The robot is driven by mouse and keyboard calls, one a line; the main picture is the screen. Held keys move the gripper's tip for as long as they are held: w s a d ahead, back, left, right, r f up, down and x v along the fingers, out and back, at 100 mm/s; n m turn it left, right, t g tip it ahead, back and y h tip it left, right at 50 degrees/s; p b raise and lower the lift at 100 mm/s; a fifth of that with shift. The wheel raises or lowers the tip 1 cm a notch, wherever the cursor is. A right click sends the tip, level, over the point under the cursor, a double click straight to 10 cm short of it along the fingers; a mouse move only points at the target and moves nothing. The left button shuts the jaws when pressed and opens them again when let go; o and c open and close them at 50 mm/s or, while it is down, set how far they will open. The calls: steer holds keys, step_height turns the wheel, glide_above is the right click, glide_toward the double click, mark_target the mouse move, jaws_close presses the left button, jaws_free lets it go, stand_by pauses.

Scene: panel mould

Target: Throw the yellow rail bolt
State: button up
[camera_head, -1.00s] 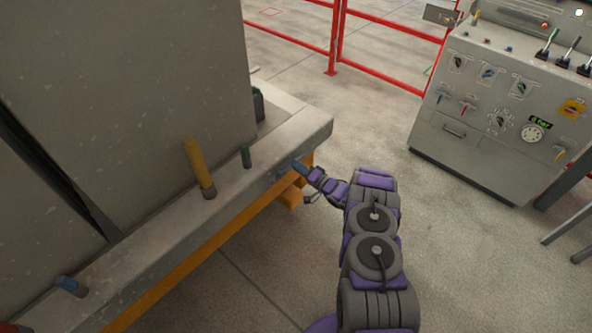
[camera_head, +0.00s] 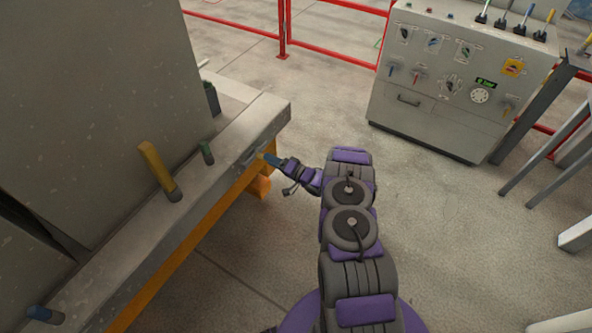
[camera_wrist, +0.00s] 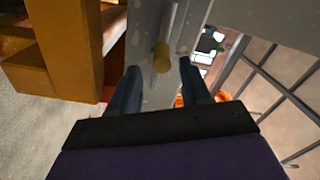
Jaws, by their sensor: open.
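A short rod with a yellow end, which looks like the yellow rail bolt (camera_wrist: 162,60), sticks out from the grey rail (camera_wrist: 146,92) in the wrist view. In the head view a small yellow tip (camera_head: 261,156) shows at the side of the grey rail (camera_head: 235,140). My gripper (camera_wrist: 160,78) is open, with one dark blue finger on each side of the bolt's end. The fingers do not appear to touch it. In the head view my gripper (camera_head: 270,159) points at the rail's side near its far end.
A thick yellow handle (camera_head: 158,170), a green peg (camera_head: 206,153) and a blue peg (camera_head: 45,315) stand on the ledge beside a large grey panel (camera_head: 90,90). An orange beam (camera_head: 195,235) runs below. A control console (camera_head: 445,85) stands at the right. Floor between is clear.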

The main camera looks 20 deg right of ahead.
steer(key=p+v, duration=0.2)
steer(key=v, duration=1.1)
steer(key=shift+w+d+f, duration=0.1)
steer(key=shift+w, duration=0.05)
steer(key=w+d+r+n+g+h, duration=0.25)
steer(key=w+r+h, duration=0.45)
steer(key=w+r, duration=0.55)
step_height(320, 180, up, 8)
steer(key=s+g+h, duration=0.1)
steer(key=s+h, duration=0.1)
steer(key=s+a+r+n+g+h, duration=0.1)
steer(key=s+a+r+g, duration=0.1)
steer(key=s+r, duration=0.45)
steer(key=s+a+r+g+h, duration=0.1)
steer(key=s+a+r+g, duration=0.2)
steer(key=s, duration=0.6)
steer(key=s+a+r+n+g+h, duration=0.1)
steer(key=s+a+r+g, duration=0.1)
steer(key=s+r, duration=0.45)
steer(key=s+a+r+n+g, duration=0.1)
steer(key=s+a+g, duration=0.2)
steer(key=s, duration=1.2)
steer(key=s+a+r+n+g+y, duration=0.1)
steer(key=s+a+g, duration=0.2)
steer(key=s+a, duration=0.4)
steer(key=s, duration=0.9)
steer(key=shift+r, duration=0.25)
